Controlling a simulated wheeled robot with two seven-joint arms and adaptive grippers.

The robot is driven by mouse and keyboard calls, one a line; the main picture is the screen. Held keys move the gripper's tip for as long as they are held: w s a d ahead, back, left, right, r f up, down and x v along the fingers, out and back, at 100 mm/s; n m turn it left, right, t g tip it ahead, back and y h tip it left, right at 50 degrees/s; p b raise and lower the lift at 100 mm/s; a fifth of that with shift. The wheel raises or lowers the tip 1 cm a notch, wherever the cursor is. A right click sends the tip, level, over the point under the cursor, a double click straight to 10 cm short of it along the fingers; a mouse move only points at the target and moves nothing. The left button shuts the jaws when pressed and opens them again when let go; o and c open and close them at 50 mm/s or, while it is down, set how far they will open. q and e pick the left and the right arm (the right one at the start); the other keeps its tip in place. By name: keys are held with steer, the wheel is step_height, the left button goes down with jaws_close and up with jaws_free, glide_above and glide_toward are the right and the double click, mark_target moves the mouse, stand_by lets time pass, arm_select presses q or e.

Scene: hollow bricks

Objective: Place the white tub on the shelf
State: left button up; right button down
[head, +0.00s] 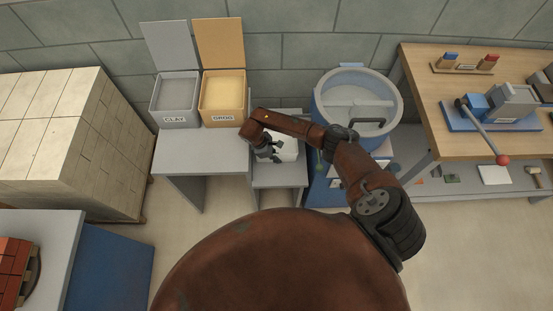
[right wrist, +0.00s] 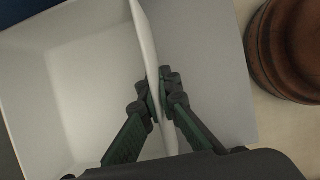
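The white tub (head: 289,148) is at the centre of the head view, over a low grey stand (head: 279,175), partly hidden by my right arm. I cannot tell whether it touches the stand. My right gripper (head: 268,151) is at its left side. In the right wrist view the tub (right wrist: 85,80) is open and looks empty, and the fingers of the right gripper (right wrist: 161,92) close on its thin wall from both sides. A low shelf (head: 435,187) runs under the wooden workbench at right. My left gripper is out of view.
A clay bin (head: 174,118) and a grog bin (head: 223,117) stand on a grey table (head: 201,152). A large round vat (head: 357,100) stands between the tub and the workbench (head: 430,85). Pale bricks (head: 62,135) are stacked at left. Several small items lie on the low shelf.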

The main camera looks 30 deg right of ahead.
steer(key=shift+w+f, duration=0.1)
steer(key=shift+f, duration=0.1)
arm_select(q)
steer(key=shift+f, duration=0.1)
arm_select(e)
steer(key=c, duration=2.2)
jaws_free()
steer(key=shift+o, duration=0.2)
arm_select(q)
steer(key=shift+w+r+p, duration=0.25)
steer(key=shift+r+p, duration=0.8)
steer(key=shift+p, duration=0.05)
arm_select(e)
steer(key=v, duration=1.2)
